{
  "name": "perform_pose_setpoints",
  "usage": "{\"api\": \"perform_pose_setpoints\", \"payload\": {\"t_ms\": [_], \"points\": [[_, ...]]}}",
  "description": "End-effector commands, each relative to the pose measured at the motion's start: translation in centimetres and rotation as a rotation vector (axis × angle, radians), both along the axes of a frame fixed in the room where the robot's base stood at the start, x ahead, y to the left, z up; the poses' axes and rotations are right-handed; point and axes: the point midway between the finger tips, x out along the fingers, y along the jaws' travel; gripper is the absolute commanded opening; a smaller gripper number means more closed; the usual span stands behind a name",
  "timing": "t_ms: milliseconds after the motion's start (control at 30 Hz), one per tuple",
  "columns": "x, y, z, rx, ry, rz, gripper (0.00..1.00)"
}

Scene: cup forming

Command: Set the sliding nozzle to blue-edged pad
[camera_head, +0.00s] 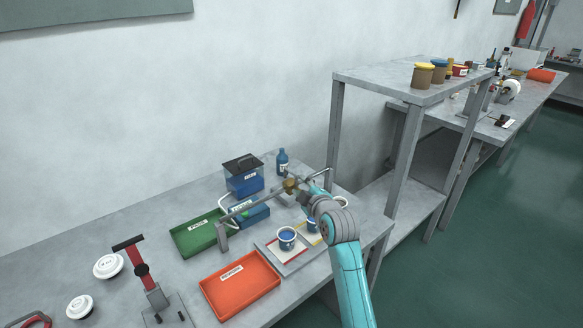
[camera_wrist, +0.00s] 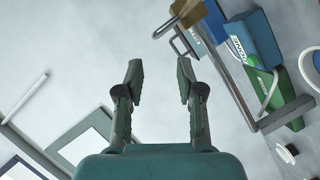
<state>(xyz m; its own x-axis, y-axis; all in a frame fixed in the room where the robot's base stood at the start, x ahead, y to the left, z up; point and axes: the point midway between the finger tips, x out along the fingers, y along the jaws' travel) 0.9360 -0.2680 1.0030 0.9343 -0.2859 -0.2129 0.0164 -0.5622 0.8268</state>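The sliding nozzle, a brass block (camera_head: 291,186), sits on a grey rail (camera_head: 255,203) above the bench. It also shows at the top of the wrist view (camera_wrist: 187,12). My gripper (camera_wrist: 158,72) is open and empty, its fingers wide apart, with the brass block ahead and to the right of them. A tray (camera_head: 269,251) in front of the rail bears pads with coloured edges. A red-edged pad (camera_head: 284,252) carries a blue-filled cup (camera_head: 287,236). A yellow-edged pad is beside it with another cup (camera_head: 312,226), partly behind my arm. I cannot make out the blue-edged pad.
A green tray (camera_head: 178,238) and an orange tray (camera_head: 215,290) lie to the left. A blue bin (camera_head: 243,183) and a blue bottle (camera_head: 282,160) stand behind the rail. A raised shelf (camera_head: 385,80) stands to the right of my arm.

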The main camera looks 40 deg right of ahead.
Motion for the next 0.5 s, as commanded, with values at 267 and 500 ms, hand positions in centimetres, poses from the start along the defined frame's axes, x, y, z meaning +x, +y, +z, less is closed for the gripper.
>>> {"api": "perform_pose_setpoints", "payload": {"t_ms": [267, 500], "points": [[1.9, -0.8, 0.1, -0.009, 0.004, 0.002, 0.37], [5.9, -2.0, -0.8, -0.008, 0.003, 0.002, 0.37]]}}
